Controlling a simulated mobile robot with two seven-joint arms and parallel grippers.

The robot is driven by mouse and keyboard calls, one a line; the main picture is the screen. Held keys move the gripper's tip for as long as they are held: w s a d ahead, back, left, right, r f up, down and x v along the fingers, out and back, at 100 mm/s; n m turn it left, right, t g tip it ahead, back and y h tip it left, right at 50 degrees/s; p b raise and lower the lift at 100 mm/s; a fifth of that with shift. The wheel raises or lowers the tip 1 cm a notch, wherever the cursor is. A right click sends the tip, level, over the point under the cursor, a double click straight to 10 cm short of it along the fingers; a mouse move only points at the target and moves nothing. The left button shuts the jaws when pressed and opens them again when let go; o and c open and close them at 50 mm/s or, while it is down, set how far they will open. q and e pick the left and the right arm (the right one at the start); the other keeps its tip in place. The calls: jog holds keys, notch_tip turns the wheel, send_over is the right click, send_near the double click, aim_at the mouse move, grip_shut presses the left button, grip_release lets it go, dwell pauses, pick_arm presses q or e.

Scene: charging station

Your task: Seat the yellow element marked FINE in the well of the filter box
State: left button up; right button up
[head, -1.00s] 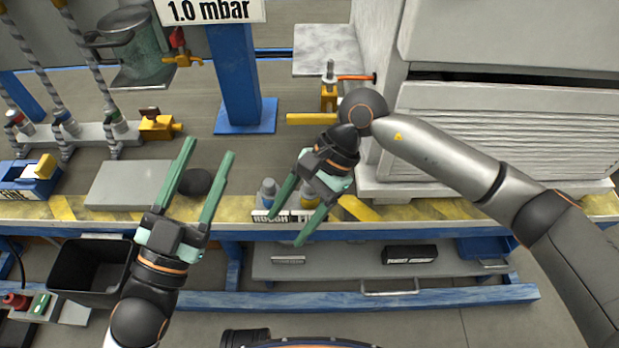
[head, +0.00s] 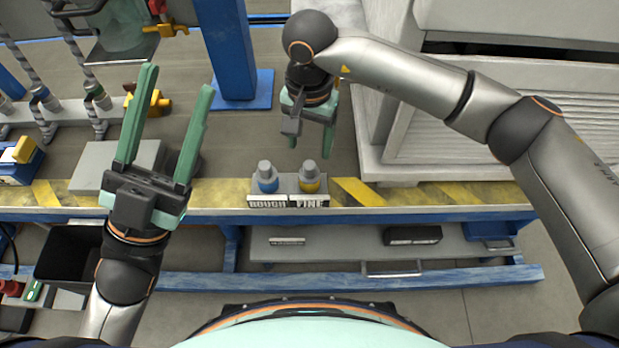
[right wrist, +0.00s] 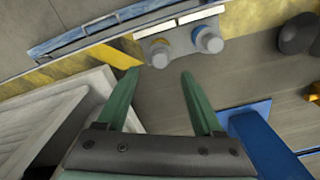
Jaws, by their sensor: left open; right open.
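The yellow element (head: 309,180) with a grey cap stands upright in a holder (head: 290,201) at the table's front edge, behind the label FINE. It also shows in the right wrist view (right wrist: 158,50), just beyond the fingertips. A blue element (head: 266,180) stands left of it behind ROUGH. My right gripper (head: 309,148) is open and empty, behind the yellow element and apart from it. My left gripper (head: 178,80) is open and empty over the left of the table. A blue box (head: 18,165) with a yellow part is at the left edge; I cannot tell whether it is the filter box.
A grey plate (head: 100,165) and a dark round thing partly hidden lie near my left gripper. A blue post (head: 228,50) stands behind. A large pale cabinet (head: 470,150) bounds the right. A black bin (head: 70,252) sits below the table's left front.

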aim_at(310, 165)
jog(key=shift+f, duration=0.3)
notch_tip(310, 165, down, 7)
jog(key=b, duration=0.4)
jog(key=shift+f, duration=0.1)
pick_arm(q)
jog(key=f, duration=0.4)
jog(key=shift+d+n, duration=0.2)
jog(key=shift+n, duration=0.1)
pick_arm(e)
grip_shut()
